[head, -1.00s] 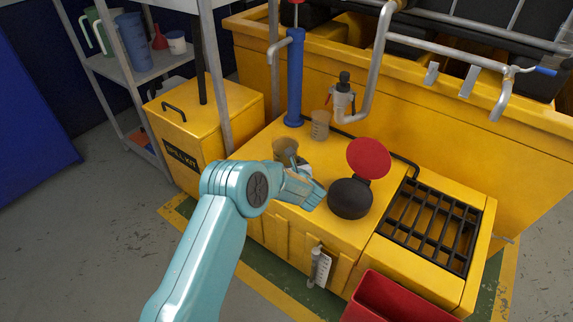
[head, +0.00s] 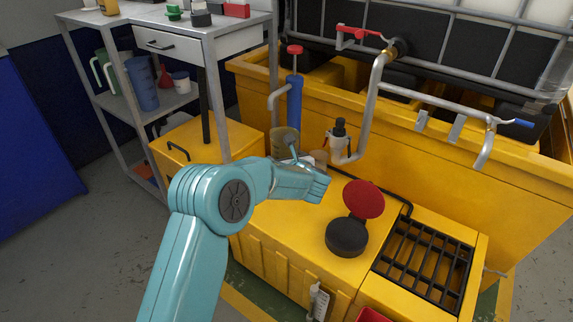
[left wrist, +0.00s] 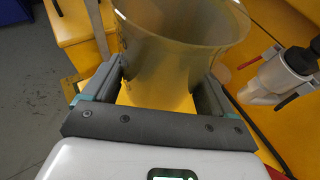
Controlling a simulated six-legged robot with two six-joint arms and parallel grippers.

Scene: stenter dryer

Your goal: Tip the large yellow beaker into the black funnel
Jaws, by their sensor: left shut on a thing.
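The large yellow beaker (head: 286,141), a translucent yellowish cup, is held upright above the yellow deck (head: 290,225). My left gripper (head: 297,168) is shut on it and hides its lower part in the head view. In the left wrist view the beaker (left wrist: 180,55) stands between both fingers, with its open rim at the top. The black funnel (head: 346,238) is on the deck to the right of and nearer than the beaker. Its red lid (head: 364,199) stands open behind its mouth. My right gripper is not in view.
A black grate (head: 425,258) lies right of the funnel.

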